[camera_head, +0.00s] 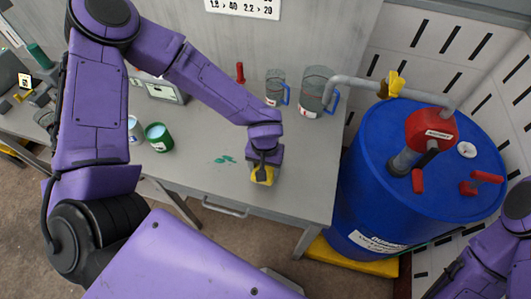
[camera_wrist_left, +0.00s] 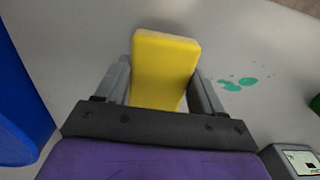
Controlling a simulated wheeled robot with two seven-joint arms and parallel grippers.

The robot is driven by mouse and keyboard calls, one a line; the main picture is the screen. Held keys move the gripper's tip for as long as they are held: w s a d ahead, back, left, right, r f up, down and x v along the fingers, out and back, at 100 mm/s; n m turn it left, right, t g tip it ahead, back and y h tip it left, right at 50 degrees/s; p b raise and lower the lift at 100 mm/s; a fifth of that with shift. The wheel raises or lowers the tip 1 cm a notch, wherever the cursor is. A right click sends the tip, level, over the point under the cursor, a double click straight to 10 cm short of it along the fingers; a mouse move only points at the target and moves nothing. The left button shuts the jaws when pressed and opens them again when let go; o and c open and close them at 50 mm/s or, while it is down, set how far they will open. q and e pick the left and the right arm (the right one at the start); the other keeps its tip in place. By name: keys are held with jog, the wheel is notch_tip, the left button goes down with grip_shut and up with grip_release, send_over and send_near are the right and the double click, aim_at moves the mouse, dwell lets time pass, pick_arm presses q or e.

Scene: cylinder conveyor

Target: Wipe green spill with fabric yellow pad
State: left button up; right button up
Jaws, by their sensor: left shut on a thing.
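My left gripper (camera_head: 264,170) is shut on the yellow pad (camera_head: 262,177), at the table's front part. In the left wrist view the pad (camera_wrist_left: 165,65) sits between the two fingers of the gripper (camera_wrist_left: 162,85). The green spill (camera_head: 225,160) is a few small patches on the grey table, just left of the pad in the head view. In the left wrist view the spill (camera_wrist_left: 238,83) lies to the right of the pad, apart from it. Whether the pad touches the table is unclear. My right gripper is not in view; only part of that arm shows at lower right.
A green can (camera_head: 158,138) and a white can (camera_head: 135,130) stand left on the table (camera_head: 225,185). Two clear jugs (camera_head: 275,88) (camera_head: 314,92) stand at the back. A blue barrel (camera_head: 375,200) with a red pump is to the right. Table around the spill is clear.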

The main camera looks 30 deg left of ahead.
pick_arm(q)
jog(key=shift+r+p, duration=0.7)
jog(key=shift+r, duration=1.2)
